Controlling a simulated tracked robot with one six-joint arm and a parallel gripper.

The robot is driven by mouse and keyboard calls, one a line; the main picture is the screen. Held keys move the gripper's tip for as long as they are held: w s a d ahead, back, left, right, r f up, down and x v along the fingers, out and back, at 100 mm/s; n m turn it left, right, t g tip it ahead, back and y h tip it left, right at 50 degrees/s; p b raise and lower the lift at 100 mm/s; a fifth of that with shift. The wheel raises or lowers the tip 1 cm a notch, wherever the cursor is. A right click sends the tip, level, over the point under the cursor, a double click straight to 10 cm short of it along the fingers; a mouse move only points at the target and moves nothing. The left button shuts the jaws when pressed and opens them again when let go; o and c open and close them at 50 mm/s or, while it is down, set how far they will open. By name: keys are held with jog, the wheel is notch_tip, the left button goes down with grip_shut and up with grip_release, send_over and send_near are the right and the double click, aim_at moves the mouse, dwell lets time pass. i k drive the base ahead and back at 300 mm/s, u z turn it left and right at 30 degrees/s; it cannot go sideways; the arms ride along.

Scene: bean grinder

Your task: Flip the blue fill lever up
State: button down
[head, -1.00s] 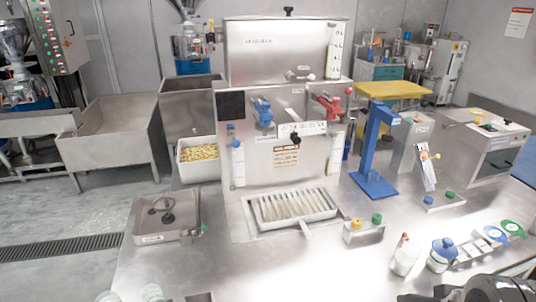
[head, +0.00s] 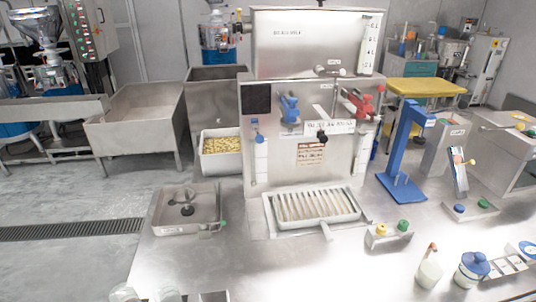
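A steel machine (head: 270,165) stands on the bench in the middle of the head view. A blue lever (head: 289,109) is on its front panel, left of a red lever (head: 358,102). The blue lever is small here, and I cannot tell its exact position. A smaller blue-topped fitting (head: 256,130) sits further left, above a white gauge strip. No label that I can read says which blue part is the fill lever. My gripper is not in view.
A slatted drip tray (head: 327,228) lies before the machine. A button box (head: 376,239), a white bottle (head: 429,272) and a blue-lidded jar (head: 470,272) occupy the front right.

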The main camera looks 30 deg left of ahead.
aim_at(259, 138)
jog(key=z, duration=0.05)
jog(key=k, duration=1.15)
jog(key=u, duration=1.95)
jog(key=i, duration=1)
jog(key=u, duration=0.1)
